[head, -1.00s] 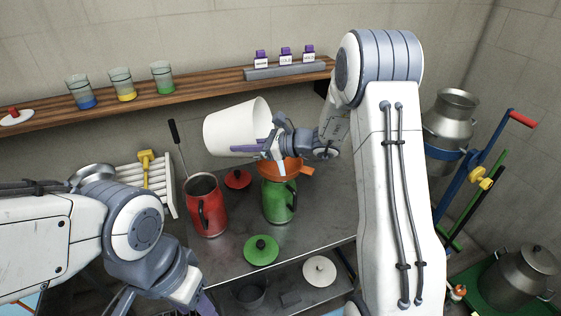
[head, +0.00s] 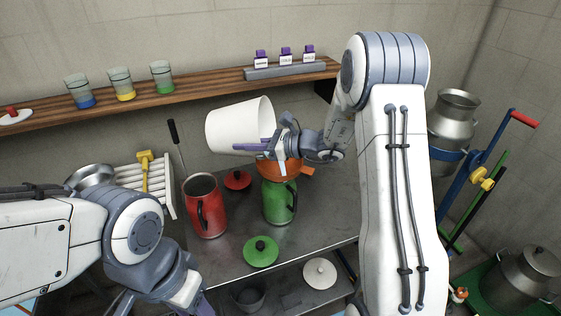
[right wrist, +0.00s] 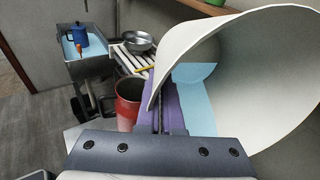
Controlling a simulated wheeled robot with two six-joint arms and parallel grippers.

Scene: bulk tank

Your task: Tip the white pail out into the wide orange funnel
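The white pail (head: 238,127) lies tilted on its side in the air, its wide mouth toward the right in the head view. My right gripper (head: 262,147) is shut on its wall near the rim; the pail (right wrist: 265,75) fills the right of the right wrist view. The wide orange funnel (head: 268,170) sits on top of the green can (head: 279,203), just below and right of the pail, partly hidden by the gripper. No stream shows. My left gripper (head: 195,302) is low at the bottom edge, its fingertips mostly cut off.
A red can (head: 205,207) stands left of the green one on the metal bench (head: 330,225). A red lid (head: 237,180) and a green lid (head: 260,252) lie nearby. A wooden shelf (head: 210,90) with glasses and small bottles runs behind. A metal churn (head: 455,118) stands at right.

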